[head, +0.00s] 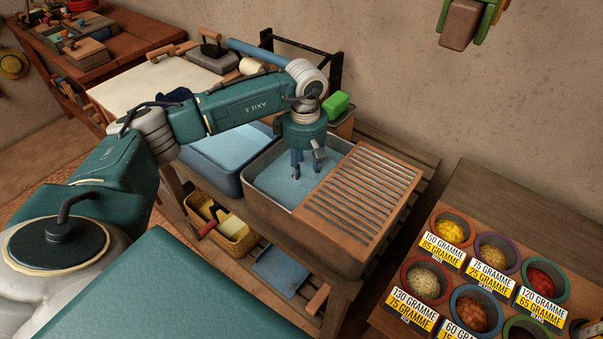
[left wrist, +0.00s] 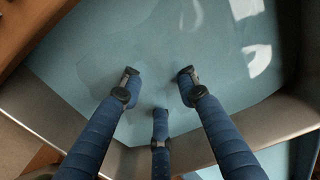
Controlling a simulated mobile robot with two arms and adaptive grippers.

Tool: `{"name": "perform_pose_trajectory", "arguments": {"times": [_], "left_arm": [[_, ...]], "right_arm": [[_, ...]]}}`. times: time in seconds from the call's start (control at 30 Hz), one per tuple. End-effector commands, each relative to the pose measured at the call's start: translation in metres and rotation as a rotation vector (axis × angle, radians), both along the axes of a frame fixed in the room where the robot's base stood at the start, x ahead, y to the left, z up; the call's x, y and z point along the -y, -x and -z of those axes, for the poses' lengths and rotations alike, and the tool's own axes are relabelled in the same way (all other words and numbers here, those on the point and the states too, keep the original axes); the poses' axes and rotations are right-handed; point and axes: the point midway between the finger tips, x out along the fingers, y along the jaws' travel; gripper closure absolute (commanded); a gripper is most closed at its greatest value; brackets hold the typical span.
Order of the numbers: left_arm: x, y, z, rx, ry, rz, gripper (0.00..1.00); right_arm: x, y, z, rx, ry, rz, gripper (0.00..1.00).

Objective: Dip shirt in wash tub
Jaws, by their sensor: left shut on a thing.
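The wash tub (head: 262,206) is a grey basin holding pale blue water, and its grey rim also shows in the left wrist view (left wrist: 45,108). My left gripper (head: 307,172) points down into the tub, with its fingertips at the water. In the left wrist view its three blue fingers (left wrist: 155,88) surround a pale blue area. A faint angular outline there looks like the shirt (left wrist: 142,60), close in colour to the water, so its edges are hard to tell. The gripper is shut on it. My right gripper is out of view.
A slatted wooden board (head: 360,194) covers the tub's right part. A second blue basin (head: 215,160) adjoins on the left. A green block (head: 336,104) stands behind. Several bowls of coloured grains (head: 470,308) sit in a rack at right. A yellow-filled basket (head: 232,238) is below.

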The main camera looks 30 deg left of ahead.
Motion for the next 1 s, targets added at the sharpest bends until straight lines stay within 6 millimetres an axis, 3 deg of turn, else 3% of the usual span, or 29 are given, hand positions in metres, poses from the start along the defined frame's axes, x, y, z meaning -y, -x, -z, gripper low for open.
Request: {"name": "perform_pose_trajectory", "arguments": {"times": [0.27, 1.0], "left_arm": [[0.000, 0.000, -0.006, 0.002, 0.000, 0.000, 0.88], [0.000, 0.000, -0.081, 0.001, 0.000, 0.001, 0.88]], "right_arm": [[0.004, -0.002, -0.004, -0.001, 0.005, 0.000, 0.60], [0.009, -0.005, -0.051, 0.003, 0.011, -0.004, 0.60]]}}
